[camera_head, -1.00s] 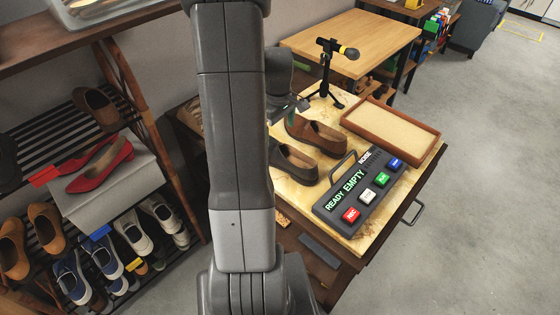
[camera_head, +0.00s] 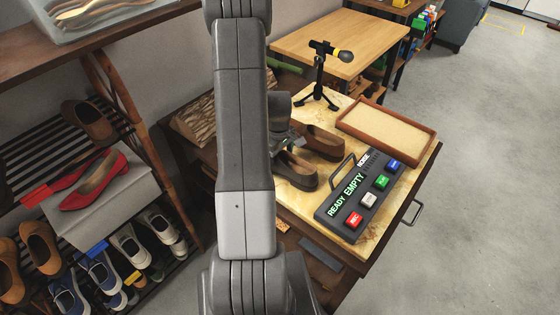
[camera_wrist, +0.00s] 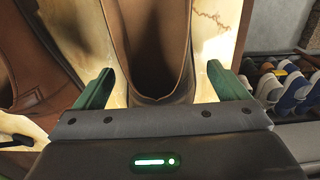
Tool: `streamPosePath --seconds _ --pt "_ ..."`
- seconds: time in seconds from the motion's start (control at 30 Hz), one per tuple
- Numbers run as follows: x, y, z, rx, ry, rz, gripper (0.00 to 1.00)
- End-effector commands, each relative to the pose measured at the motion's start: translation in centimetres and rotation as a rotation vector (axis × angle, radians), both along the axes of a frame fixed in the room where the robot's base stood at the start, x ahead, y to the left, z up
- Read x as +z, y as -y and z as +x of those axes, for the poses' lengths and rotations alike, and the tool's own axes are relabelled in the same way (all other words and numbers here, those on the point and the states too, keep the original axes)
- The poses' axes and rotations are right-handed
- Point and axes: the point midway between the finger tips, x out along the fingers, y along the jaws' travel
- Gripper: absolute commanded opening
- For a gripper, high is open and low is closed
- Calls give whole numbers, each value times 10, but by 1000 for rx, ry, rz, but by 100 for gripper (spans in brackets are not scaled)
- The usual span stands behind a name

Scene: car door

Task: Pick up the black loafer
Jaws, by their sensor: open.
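Two loafers lie side by side on the small table. The nearer, darker one, dark brown rather than clearly black, is the dark loafer (camera_head: 300,174). Behind it is a lighter brown loafer (camera_head: 322,140). My gripper (camera_head: 291,143) is over the heel end of the dark loafer, partly hidden by my arm. In the wrist view the open green fingers (camera_wrist: 160,88) stand on either side of the dark loafer's heel (camera_wrist: 155,70), with gaps on both sides. The lighter loafer (camera_wrist: 38,75) is at the left there.
A console (camera_head: 362,190) with a handle and coloured buttons stands right of the dark loafer. A microphone stand (camera_head: 320,80) and a wood-rimmed tray (camera_head: 385,130) are behind. A shoe rack (camera_head: 90,190) is at the left. Open floor lies at the right.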

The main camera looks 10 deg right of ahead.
Motion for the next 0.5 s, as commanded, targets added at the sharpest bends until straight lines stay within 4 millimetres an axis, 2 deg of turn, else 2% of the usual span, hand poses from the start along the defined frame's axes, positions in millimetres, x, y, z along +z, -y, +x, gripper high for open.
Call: streamPosePath --seconds 0.1,0.33,0.37,0.5 --pt "-7 0 0 0 0 0 94" --pt "-8 0 0 0 1 0 94" --pt "-8 0 0 0 1 0 90" --pt "-8 0 0 0 1 1 62"
